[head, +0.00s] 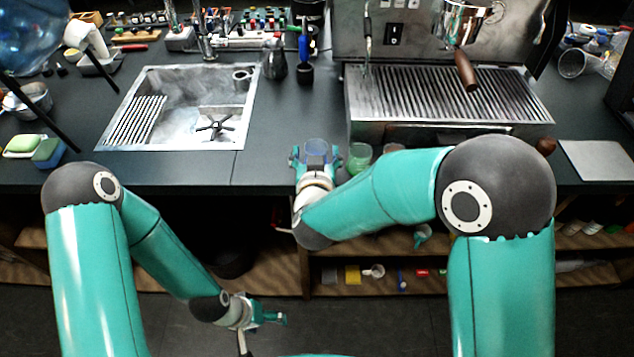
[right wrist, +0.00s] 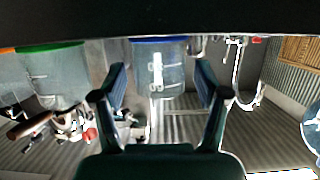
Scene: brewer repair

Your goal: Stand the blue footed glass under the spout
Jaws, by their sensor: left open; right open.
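The blue footed glass (head: 316,149) stands near the counter's front edge, left of the espresso machine; its foot is hidden. My right gripper (head: 315,158) is open with its fingers on either side of this glass. In the right wrist view the blue-rimmed glass (right wrist: 160,75) shows between the two open fingers (right wrist: 160,95), with gaps at both sides. The spout area is at the portafilter (head: 465,70) with a brown handle, above the slatted drip tray (head: 430,97); the spout itself is hard to make out. My left gripper (head: 268,318) is open and low, below the counter.
A green glass (head: 359,157) stands just right of the blue one; it also shows in the right wrist view (right wrist: 50,75). Another, orange-rimmed glass (head: 392,149) is beyond it, partly hidden by my arm. A sink (head: 180,107) lies left. A steel pitcher (head: 275,60) stands behind.

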